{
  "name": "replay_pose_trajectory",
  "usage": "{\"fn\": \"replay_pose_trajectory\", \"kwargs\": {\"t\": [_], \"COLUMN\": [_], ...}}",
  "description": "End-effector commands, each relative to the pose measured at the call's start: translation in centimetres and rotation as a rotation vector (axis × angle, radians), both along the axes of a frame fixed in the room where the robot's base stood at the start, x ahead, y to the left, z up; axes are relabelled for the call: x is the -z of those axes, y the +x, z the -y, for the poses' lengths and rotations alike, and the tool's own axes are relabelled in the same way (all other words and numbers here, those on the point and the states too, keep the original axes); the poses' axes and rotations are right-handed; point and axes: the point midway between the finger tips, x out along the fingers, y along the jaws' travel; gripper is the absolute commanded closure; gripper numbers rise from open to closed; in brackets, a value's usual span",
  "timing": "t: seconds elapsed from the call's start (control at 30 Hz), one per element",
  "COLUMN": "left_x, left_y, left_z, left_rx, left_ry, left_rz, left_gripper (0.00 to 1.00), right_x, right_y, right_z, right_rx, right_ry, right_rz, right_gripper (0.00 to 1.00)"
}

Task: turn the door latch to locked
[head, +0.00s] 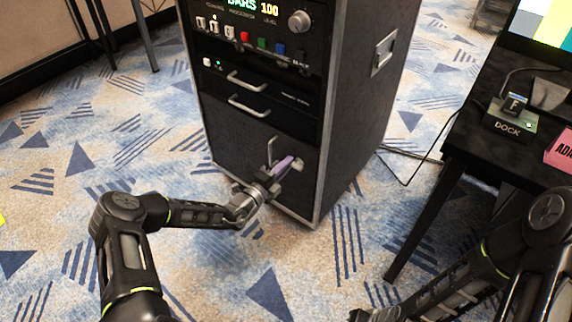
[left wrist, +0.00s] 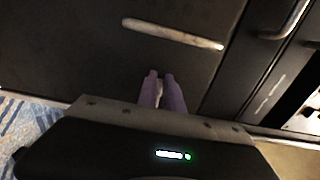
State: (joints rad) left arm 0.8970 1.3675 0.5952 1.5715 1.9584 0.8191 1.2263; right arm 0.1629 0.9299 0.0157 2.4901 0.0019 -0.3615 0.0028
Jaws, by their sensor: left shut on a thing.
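The black rack cabinet (head: 365,110) has a dark lower door (head: 232,150) with a silver pull handle (head: 272,152). The handle also shows in the left wrist view (left wrist: 172,34), a little beyond the fingertips and apart from them. My left gripper (head: 290,164) is at the right part of this door, its purple fingers (left wrist: 163,80) pointing at the panel. The fingers are shut on a small pale piece, the door latch (left wrist: 159,88). The fingers hide most of the latch, so I cannot tell which way it is turned.
Drawers with silver handles (head: 247,80) and a video processor (head: 265,30) sit above the door. A black table (head: 462,135) with a dock (head: 510,122) and a pink block (head: 562,150) stands at right. A cable runs between them.

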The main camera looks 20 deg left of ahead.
Motion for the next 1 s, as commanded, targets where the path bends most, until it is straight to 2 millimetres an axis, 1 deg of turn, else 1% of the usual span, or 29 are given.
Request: {"fn": "replay_pose_trajectory", "kwargs": {"t": [0.43,0.47,0.7,1.0], "left_x": [0.1,0.1,0.07,0.01], "left_y": [-0.01,-0.01,-0.01,-0.17], "left_z": [-0.06,-0.06,-0.04,-0.11], "left_rx": [-0.001,-0.001,-0.001,-0.001], "left_ry": [-0.013,-0.012,-0.011,-0.011], "left_rz": [-0.006,-0.006,-0.005,-0.005], "left_gripper": [1.0,0.87,0.67,0.67], "right_x": [0.0,0.0,0.0,-0.11], "right_y": [0.01,0.01,0.01,0.01], "right_z": [0.01,0.01,0.01,0.0], "right_rx": [0.0,0.0,0.0,0.0], "right_ry": [0.0,0.0,0.0,0.0], "right_rz": [0.0,0.0,0.0,0.0], "right_gripper": [1.0,1.0,1.0,1.0]}}
